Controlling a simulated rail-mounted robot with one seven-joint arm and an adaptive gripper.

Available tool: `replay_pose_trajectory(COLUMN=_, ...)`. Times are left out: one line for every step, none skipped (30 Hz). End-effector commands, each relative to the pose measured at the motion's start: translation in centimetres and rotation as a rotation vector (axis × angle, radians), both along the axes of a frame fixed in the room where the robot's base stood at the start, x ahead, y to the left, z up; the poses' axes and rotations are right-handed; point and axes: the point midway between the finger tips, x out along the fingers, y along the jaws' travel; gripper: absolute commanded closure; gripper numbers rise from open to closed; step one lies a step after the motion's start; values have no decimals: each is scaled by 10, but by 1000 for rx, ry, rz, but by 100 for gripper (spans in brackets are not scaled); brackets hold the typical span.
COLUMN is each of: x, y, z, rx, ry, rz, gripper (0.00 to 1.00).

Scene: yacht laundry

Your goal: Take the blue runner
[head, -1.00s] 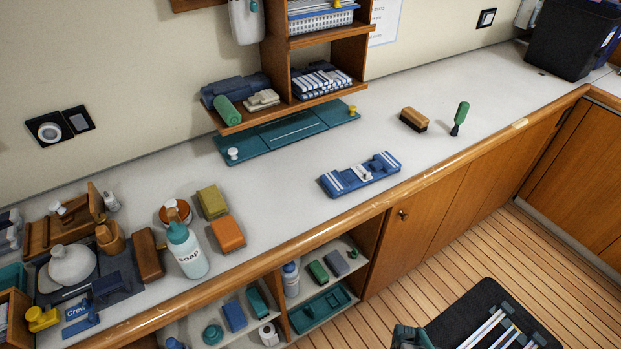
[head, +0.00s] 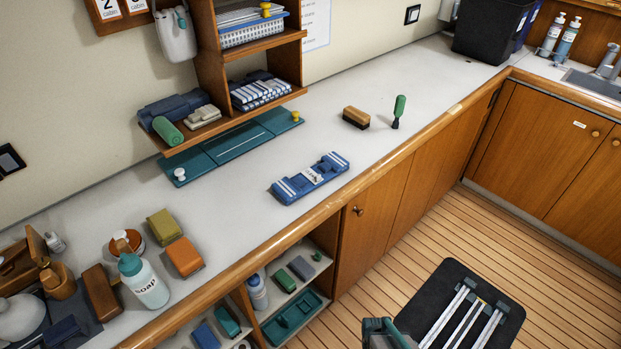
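The blue runner (head: 311,178) lies on the white counter, in the middle of the head view. It is long, low and blue, with white stripes near both ends and a white label with dark marks in the middle. Raised blue parts stand on it. It lies at a slant near the counter's wooden front edge, with nothing touching it from above. My gripper's fingers do not show; only a dark part that seems to be mine shows at the bottom edge.
A teal board (head: 232,146) with knobs lies behind the runner, under a wooden shelf (head: 272,98) with folded cloths. A brush (head: 356,118) and green-handled tool (head: 398,111) are to the right. A soap bottle (head: 143,281) and sponges (head: 184,257) are left. Counter around the runner is clear.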

Motion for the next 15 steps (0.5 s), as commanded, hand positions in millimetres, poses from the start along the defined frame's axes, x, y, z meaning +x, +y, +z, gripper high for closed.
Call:
replay_pose_trajectory(x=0, y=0, z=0, rx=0, ry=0, rz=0, gripper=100)
replay_pose_trajectory(x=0, y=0, z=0, rx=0, ry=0, rz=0, gripper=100)
replay_pose_trajectory(x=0, y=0, z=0, rx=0, ry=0, rz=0, gripper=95)
replay_pose_trajectory(x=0, y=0, z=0, rx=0, ry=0, rz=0, gripper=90)
replay_pose_trajectory(x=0, y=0, z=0, rx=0, ry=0, rz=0, gripper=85)
replay_pose_trajectory(x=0, y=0, z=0, rx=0, ry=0, rz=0, gripper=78)
replay_pose_trajectory(x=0, y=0, z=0, rx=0, ry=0, rz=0, gripper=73)
replay_pose_trajectory(x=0, y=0, z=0, rx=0, ry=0, rz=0, gripper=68)
replay_pose_trajectory(x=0, y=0, z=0, rx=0, ry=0, rz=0, gripper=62)
replay_pose_trajectory(x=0, y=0, z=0, rx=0, ry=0, rz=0, gripper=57)
replay_pose_trajectory(x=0, y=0, z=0, rx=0, ry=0, rz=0, gripper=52)
replay_pose_trajectory(x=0, y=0, z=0, rx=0, ry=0, rz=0, gripper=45)
replay_pose_trajectory(x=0, y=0, z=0, rx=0, ry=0, rz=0, gripper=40)
replay_pose_trajectory(x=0, y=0, z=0, rx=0, ry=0, rz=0, gripper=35)
replay_pose_trajectory(x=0, y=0, z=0, rx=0, ry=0, rz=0, gripper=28)
